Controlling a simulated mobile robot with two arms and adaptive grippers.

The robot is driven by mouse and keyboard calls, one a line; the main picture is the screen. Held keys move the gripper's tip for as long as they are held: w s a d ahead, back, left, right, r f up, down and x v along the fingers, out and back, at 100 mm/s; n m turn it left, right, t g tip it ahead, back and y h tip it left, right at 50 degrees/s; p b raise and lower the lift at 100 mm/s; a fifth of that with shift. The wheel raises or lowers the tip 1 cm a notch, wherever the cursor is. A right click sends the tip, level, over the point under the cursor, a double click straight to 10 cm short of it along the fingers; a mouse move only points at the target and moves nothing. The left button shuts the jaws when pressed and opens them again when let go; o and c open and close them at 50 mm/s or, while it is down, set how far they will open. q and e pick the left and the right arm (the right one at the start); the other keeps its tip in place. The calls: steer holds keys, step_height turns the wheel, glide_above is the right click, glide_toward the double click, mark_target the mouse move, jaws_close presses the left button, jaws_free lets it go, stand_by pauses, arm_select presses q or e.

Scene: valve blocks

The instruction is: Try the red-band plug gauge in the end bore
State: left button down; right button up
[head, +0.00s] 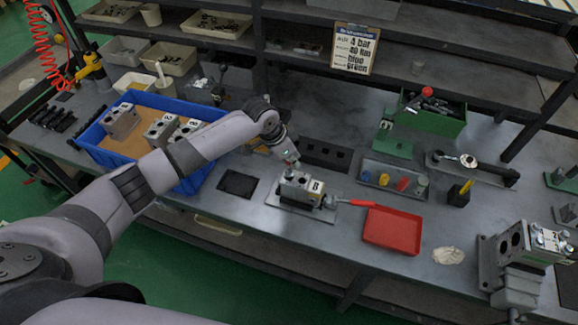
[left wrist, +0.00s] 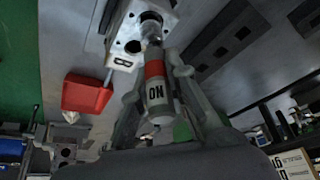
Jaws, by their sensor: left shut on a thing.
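The valve block marked B (head: 300,187) stands in a fixture on a light plate in the middle of the bench. It also shows at the top of the left wrist view (left wrist: 122,45). My left gripper (head: 290,160) is just above and behind the block. In the left wrist view my left gripper (left wrist: 158,80) is shut on the red-band plug gauge (left wrist: 155,70), whose grey handle reads NO upside down. The gauge's far end points at a dark round bore (left wrist: 151,18) in the block and overlaps it. I cannot tell how far in it is. My right gripper is not in view.
A red tray (head: 392,239) lies right of the fixture, with a red-handled lever between. A grey tray (head: 372,185) of coloured pieces is behind. A blue crate (head: 197,178) with several blocks stands left. A dark slotted rack (head: 327,155) lies behind the block.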

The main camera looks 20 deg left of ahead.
arm_select(q)
steer(key=shift+f, duration=0.55)
stand_by(0.8)
steer(key=shift+r, duration=0.15)
step_height(320, 180, up, 7)
steer(key=p, duration=0.3)
steer(key=shift+p, duration=0.35)
stand_by(0.4)
